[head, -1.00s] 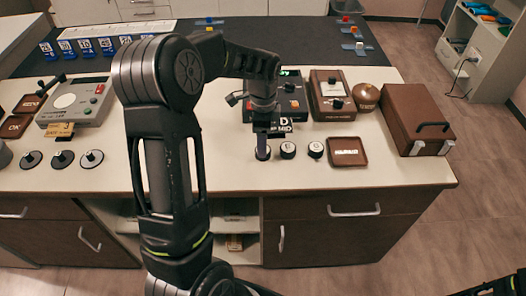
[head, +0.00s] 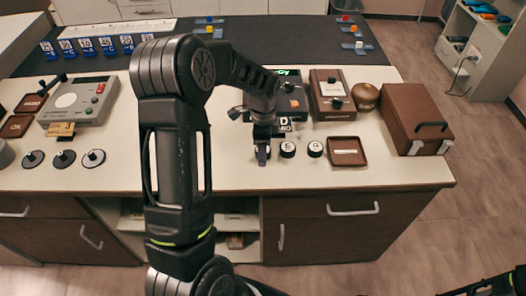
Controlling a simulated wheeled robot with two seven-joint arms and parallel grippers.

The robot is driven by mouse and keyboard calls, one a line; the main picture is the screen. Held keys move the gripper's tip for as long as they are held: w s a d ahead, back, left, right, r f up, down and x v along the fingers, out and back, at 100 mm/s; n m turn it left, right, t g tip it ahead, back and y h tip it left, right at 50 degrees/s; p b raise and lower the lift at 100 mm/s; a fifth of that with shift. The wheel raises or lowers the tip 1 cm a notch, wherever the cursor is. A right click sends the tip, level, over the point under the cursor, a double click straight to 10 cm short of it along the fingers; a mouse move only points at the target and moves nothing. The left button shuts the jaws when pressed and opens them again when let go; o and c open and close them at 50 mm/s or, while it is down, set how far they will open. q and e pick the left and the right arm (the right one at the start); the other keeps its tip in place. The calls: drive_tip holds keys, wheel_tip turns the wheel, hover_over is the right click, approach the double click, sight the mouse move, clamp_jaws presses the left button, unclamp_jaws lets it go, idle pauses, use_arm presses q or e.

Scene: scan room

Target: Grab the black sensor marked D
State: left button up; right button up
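My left gripper (head: 262,155) points down at the leftmost place of a row of small black sensors near the front of the counter. Its fingers are at that sensor, which they mostly hide; its letter cannot be read, and the gap between the fingers cannot be made out. Two black round sensors with white tops, a middle one (head: 288,150) and a right one (head: 315,149), stand to the right, apart from the gripper; their marks are too small to read surely. A label with a D (head: 285,122) shows just behind the row.
A brown tray (head: 347,163) lies right of the sensors. Behind stand a black device (head: 292,103), a brown meter box (head: 332,110), a brown round object (head: 365,97) and a brown case (head: 417,118). Three black discs (head: 64,159) and a grey console (head: 82,104) are at left.

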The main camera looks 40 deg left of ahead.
use_arm(q)
clamp_jaws()
idle(0.5)
wheel_tip(320, 180, up, 10)
drive_tip(key=b, duration=0.1)
idle(0.5)
